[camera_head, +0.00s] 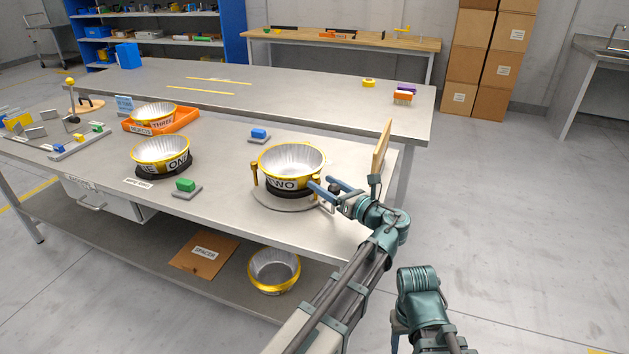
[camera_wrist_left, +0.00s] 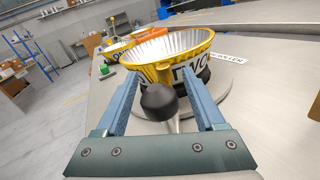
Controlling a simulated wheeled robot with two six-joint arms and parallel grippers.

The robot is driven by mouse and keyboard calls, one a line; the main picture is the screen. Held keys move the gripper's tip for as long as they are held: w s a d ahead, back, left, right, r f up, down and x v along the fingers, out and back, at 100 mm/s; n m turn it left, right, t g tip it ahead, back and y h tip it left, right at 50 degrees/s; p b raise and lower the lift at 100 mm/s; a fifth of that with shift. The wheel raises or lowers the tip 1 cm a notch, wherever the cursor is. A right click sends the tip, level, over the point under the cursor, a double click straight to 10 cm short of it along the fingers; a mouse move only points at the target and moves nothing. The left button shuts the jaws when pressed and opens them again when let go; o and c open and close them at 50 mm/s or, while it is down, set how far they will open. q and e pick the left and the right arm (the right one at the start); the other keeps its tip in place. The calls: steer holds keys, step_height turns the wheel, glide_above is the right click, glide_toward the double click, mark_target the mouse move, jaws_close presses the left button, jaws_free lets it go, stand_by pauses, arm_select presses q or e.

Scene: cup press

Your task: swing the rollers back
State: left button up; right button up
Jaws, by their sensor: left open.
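A metal cup with a yellow rim, labelled TWO (camera_head: 291,160), sits on a black base on a round grey plate (camera_head: 290,205). Yellow upright rollers stand close to its wall, one at the left (camera_head: 255,173) and one at the right (camera_head: 317,170). A lever with a black knob (camera_head: 334,188) is at the cup's right side. My left gripper (camera_head: 322,184) is open, its blue fingers pointing at the cup. In the left wrist view the black knob (camera_wrist_left: 158,100) is between the spread fingers, with a gap on both sides. My right gripper is not visible.
Cup ONE (camera_head: 160,154) stands on the bench at left, and cup THREE (camera_head: 154,113) in an orange tray (camera_head: 188,115). A green block (camera_head: 185,185) and a blue block (camera_head: 259,133) lie nearby. A wooden board (camera_head: 381,150) stands upright behind my gripper.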

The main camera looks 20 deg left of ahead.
arm_select(q)
jaws_close()
stand_by(0.3)
stand_by(1.1)
